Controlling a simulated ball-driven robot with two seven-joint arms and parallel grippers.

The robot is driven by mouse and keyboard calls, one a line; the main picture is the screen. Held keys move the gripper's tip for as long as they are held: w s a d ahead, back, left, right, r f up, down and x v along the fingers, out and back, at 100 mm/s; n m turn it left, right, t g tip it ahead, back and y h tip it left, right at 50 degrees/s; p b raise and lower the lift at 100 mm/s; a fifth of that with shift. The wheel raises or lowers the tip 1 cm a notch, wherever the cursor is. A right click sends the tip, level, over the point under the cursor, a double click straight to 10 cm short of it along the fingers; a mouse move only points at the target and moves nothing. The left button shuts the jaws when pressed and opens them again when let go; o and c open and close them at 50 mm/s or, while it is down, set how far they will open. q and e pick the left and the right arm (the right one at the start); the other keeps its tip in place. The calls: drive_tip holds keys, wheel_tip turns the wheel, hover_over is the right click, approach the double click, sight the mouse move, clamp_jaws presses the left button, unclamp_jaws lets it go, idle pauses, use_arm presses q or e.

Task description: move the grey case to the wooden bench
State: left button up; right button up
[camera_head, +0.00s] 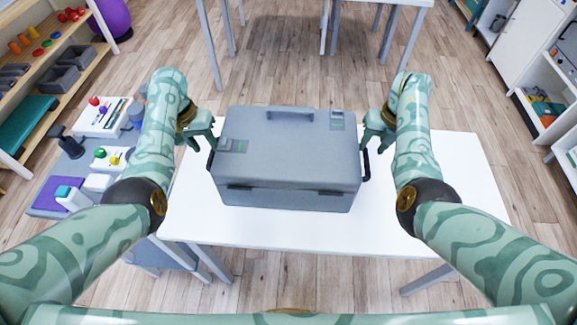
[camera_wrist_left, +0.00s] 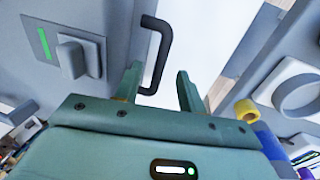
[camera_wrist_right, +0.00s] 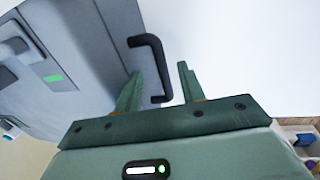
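The grey case (camera_head: 287,165) lies closed and flat on a white table (camera_head: 440,190), with a top handle and black handles at both ends. My left gripper (camera_head: 205,138) is at the case's left end. In the left wrist view its fingers (camera_wrist_left: 160,88) are apart, with the black left handle (camera_wrist_left: 160,50) between them. My right gripper (camera_head: 374,142) is at the right end. In the right wrist view its fingers (camera_wrist_right: 160,85) are apart, with the black right handle (camera_wrist_right: 156,65) between them. Neither gripper visibly clamps its handle. I cannot make out a wooden bench.
A grey surface with small devices (camera_head: 100,115) stands left of the table. A wooden shelf (camera_head: 50,60) with cones and bins is at the far left. White shelves (camera_head: 545,80) stand on the right. More white tables are at the back, with open wooden floor (camera_head: 270,60) before them.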

sight(211, 154)
use_arm(q)
drive_tip(key=shift+d+f, duration=0.15)
drive_tip(key=shift+f, duration=0.7)
drive_tip(key=shift+d+f, duration=0.15)
drive_tip(key=shift+f, duration=0.65)
use_arm(e)
drive_tip(key=shift+a+f, duration=0.15)
drive_tip(key=shift+f, duration=0.7)
drive_tip(key=shift+a+f, duration=0.1)
drive_tip(key=shift+f, duration=0.7)
use_arm(q)
clamp_jaws()
use_arm(e)
clamp_jaws()
use_arm(q)
drive_tip(key=shift+r, duration=0.1)
use_arm(e)
drive_tip(key=shift+w+r, duration=0.1)
